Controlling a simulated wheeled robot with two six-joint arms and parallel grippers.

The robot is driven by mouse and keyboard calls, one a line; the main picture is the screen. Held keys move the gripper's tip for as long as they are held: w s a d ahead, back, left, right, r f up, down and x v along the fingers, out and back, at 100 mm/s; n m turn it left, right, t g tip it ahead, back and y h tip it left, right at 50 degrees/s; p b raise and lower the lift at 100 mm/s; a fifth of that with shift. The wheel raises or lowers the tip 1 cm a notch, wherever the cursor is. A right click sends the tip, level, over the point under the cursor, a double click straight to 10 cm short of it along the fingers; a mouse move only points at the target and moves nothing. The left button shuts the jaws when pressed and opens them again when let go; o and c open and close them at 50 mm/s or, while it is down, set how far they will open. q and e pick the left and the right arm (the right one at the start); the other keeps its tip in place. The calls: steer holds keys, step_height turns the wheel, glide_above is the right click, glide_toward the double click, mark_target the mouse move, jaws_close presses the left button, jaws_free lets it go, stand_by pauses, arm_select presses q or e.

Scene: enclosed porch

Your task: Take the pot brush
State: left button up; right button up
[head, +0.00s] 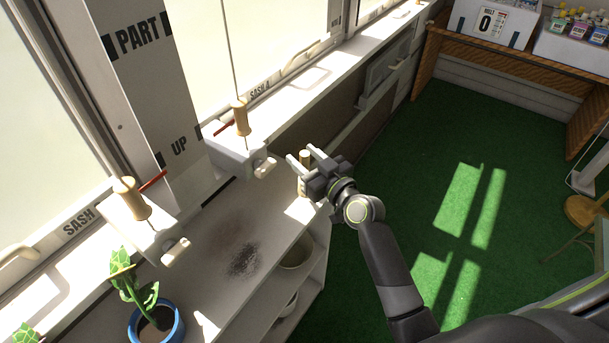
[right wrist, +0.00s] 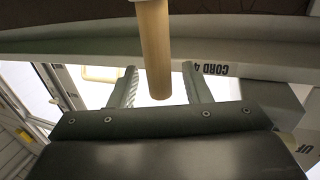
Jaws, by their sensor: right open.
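A round, pale wooden handle, which looks like the pot brush (head: 305,157), stands at the far end of the white shelf top. In the right wrist view the handle (right wrist: 155,50) comes down from the top edge, and its free end shows between my fingers. My right gripper (head: 300,156) is open, with one finger on each side of the handle. I cannot tell whether either finger touches it. The brush's head is mostly hidden. My left gripper is out of view.
The white shelf top (head: 215,225) carries a dark soil smudge (head: 243,260) and a plant in a blue pot (head: 155,325). Two white brackets with wooden bobbins (head: 130,197) (head: 240,118) and cords stand along the window sill.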

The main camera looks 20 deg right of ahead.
steer(key=shift+w, duration=0.15)
jaws_close()
stand_by(0.4)
